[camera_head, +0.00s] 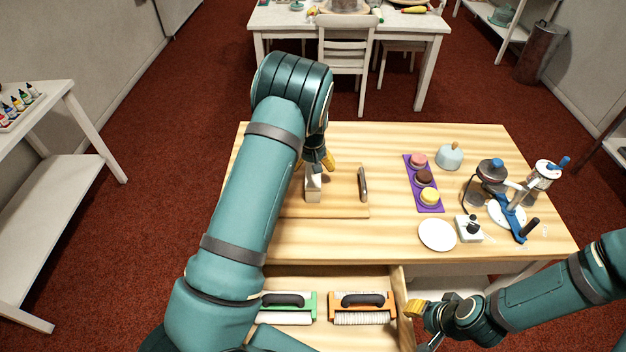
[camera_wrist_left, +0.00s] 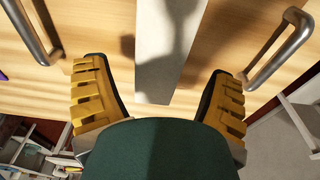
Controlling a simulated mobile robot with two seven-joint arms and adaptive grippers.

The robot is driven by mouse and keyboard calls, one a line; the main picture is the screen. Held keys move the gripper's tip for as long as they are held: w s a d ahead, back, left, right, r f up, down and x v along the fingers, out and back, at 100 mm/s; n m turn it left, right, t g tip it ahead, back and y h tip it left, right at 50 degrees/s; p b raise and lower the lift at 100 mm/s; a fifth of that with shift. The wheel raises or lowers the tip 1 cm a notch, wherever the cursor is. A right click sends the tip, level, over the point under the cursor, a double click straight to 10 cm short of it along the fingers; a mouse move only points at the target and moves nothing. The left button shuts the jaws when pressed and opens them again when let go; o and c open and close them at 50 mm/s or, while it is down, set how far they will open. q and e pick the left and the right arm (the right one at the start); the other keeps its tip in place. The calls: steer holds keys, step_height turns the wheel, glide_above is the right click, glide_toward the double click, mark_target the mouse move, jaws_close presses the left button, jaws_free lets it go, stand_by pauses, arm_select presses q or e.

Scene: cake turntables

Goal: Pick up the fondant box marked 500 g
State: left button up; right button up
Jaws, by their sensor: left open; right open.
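A pale upright box (camera_head: 313,188) stands on the wooden board (camera_head: 345,204) on the table; it also shows in the left wrist view (camera_wrist_left: 165,55), plain and greyish. I cannot read any mark on it. My left gripper (camera_head: 314,163) is open just above and behind the box in the head view. In the left wrist view its two yellow fingers stand apart on either side of the box, with gaps to both. I cannot tell how deep the box reaches between them. My right gripper (camera_head: 426,322) is open and empty beside the open drawer's right wall.
The drawer (camera_head: 397,290) holds a green-framed tool (camera_head: 308,306) and an orange-framed tool (camera_head: 362,308). The board has metal handles (camera_head: 363,184). To the right are a purple tray (camera_head: 411,177) with cakes, a white plate (camera_head: 437,235) and a blue-armed stand (camera_head: 512,215).

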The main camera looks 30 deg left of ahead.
arm_select(q)
steer(key=shift+d+f, duration=0.1)
steer(key=shift+f, duration=2.7)
steer(key=shift+r, duration=0.1)
steer(key=c, duration=1.4)
